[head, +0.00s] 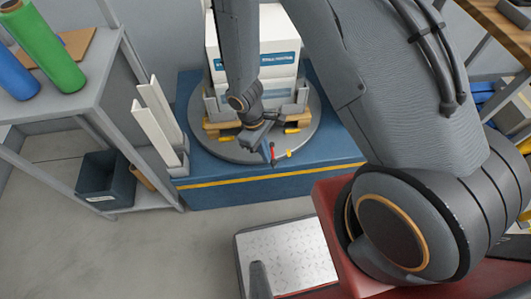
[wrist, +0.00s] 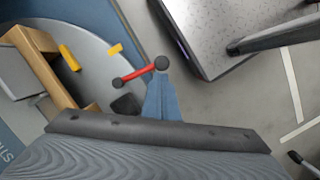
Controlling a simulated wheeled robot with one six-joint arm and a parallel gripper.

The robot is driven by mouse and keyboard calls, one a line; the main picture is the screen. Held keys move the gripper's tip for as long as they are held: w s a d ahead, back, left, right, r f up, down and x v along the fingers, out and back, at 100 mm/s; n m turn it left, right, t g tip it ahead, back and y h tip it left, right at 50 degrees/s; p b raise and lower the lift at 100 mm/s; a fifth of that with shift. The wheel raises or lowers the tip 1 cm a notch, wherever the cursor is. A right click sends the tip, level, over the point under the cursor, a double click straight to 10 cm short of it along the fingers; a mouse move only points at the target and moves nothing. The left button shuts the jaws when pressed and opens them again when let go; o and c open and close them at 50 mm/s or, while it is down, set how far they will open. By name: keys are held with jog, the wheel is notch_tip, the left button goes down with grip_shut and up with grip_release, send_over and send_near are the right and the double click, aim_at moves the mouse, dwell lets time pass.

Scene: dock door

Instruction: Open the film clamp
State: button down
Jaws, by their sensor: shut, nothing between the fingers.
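The film clamp's red lever (wrist: 140,73) has dark round knobs at both ends and lies slanted beside the top of a blue tapered post (wrist: 163,102) in the wrist view. In the head view the red lever (head: 272,152) is small and stands at the front edge of the turntable. My gripper (head: 258,138) is just above and left of the lever in that picture, shut and empty. Whether it touches the clamp cannot be told. In the wrist view my dark gripper body fills the bottom and hides the post's lower part.
White boxes (head: 275,40) stand on a wooden pallet (head: 222,126) on the round grey turntable (head: 238,153), set in a blue base (head: 230,190) with a yellow stripe. White corner posts (head: 160,115) and a grey shelf (head: 88,75) stand left. Front-left floor is clear.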

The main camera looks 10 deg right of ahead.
jog(key=p+v, duration=0.8)
jog(key=v, duration=0.1)
jog(key=shift+r, duration=0.35)
jog(key=shift+a, duration=0.1)
jog(key=d+r+m+y, duration=0.1)
jog(key=d+r+m, duration=0.15)
jog(key=r, duration=0.55)
jog(key=d+r+m, duration=0.2)
jog(key=d+r, duration=0.1)
jog(key=r, duration=0.6)
jog(key=s+d+r+m+t, duration=0.1)
jog(key=s+d+r+m, duration=0.1)
jog(key=r, duration=0.4)
jog(key=s+d+r+m+t+y, duration=0.1)
jog(key=s+d+r+m, duration=0.2)
jog(key=s+r, duration=0.2)
jog(key=shift+s+r, duration=0.35)
jog(key=shift+r, duration=0.15)
